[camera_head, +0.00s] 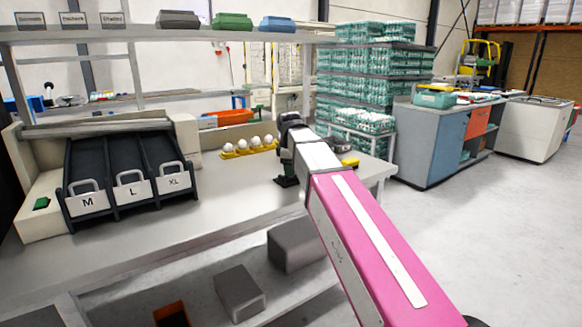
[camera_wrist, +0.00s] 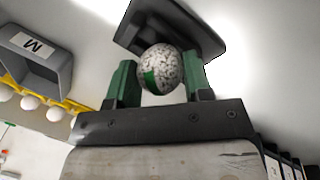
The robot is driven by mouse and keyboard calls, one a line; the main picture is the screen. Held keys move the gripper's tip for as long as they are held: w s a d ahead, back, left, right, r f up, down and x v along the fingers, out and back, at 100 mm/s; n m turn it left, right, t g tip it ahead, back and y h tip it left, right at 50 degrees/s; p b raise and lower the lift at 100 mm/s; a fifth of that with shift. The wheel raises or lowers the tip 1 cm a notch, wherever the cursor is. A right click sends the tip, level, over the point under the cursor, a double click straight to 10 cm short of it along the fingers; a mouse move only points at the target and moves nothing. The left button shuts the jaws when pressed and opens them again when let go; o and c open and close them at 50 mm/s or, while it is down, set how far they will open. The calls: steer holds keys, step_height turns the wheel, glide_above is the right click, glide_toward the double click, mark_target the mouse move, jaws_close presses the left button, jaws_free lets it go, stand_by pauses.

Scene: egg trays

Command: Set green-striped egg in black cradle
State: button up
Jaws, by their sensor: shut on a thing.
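The speckled egg with a green stripe (camera_wrist: 161,70) is held between the green fingers of my gripper (camera_wrist: 159,62). My gripper is shut on it. A black holder (camera_wrist: 140,22), which looks like the cradle, lies just beyond the egg in the wrist view. The egg covers part of it, and I cannot tell whether the two touch. In the head view my gripper (camera_head: 287,168) is low over the back right of the bench, and the egg is hidden there.
A yellow rack (camera_head: 232,155) of white eggs stands left of my gripper; it also shows in the wrist view (camera_wrist: 76,105). A grey box marked M (camera_wrist: 62,68) is beside it there. The black sorter (camera_head: 130,150) with M, L and XL lanes is at left. The front bench is clear.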

steer(key=shift+f, duration=0.15)
steer(key=o, duration=0.7)
steer(key=shift+c, duration=0.2)
steer(key=shift+s, duration=0.1)
steer(key=shift+f, duration=0.1)
steer(key=shift+s, duration=0.1)
